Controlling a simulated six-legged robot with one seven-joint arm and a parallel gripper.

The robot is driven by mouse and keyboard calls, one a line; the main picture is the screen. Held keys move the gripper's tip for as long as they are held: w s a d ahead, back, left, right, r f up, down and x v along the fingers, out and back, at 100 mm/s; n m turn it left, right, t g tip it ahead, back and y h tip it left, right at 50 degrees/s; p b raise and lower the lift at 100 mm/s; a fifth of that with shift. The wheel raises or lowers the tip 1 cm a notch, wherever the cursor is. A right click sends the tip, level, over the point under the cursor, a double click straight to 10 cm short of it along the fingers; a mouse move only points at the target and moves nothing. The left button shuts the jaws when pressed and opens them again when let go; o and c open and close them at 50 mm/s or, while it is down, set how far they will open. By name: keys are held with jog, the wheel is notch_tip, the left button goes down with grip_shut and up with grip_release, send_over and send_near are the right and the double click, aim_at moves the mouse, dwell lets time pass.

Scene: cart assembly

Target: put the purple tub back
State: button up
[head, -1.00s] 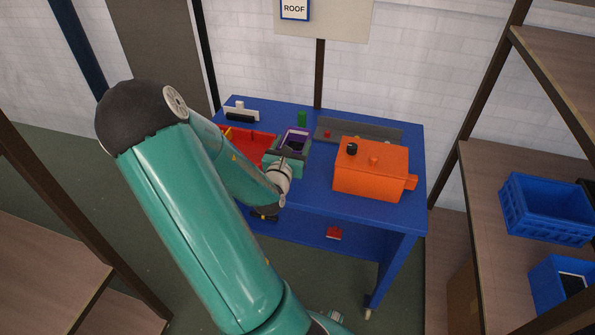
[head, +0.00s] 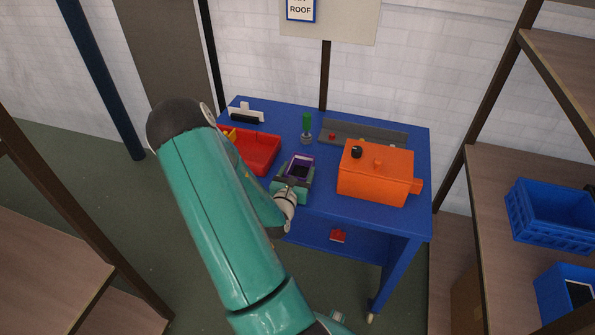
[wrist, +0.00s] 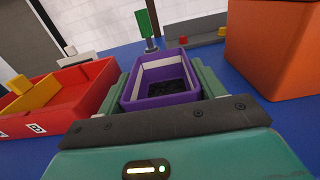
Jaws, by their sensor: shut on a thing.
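The purple tub (head: 302,160) is an open box with pale inner walls and dark contents, as the wrist view (wrist: 163,84) shows. My gripper (head: 292,180) is shut on it, with one green finger along each side. In the wrist view my gripper (wrist: 165,90) has the tub upright between its fingers. The tub is over the blue table (head: 330,205), between the red tray and the orange box, near the front edge. I cannot tell whether its base touches the table.
A red tray (head: 262,150) with a yellow block in it is to the left. An orange box (head: 375,172) is to the right. A green-topped upright piece (head: 307,122) and a grey rail (head: 365,132) stand behind. Blue crates (head: 552,210) sit on the right shelf.

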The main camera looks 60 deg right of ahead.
jog(key=shift+f, duration=0.1)
jog(key=o, duration=1)
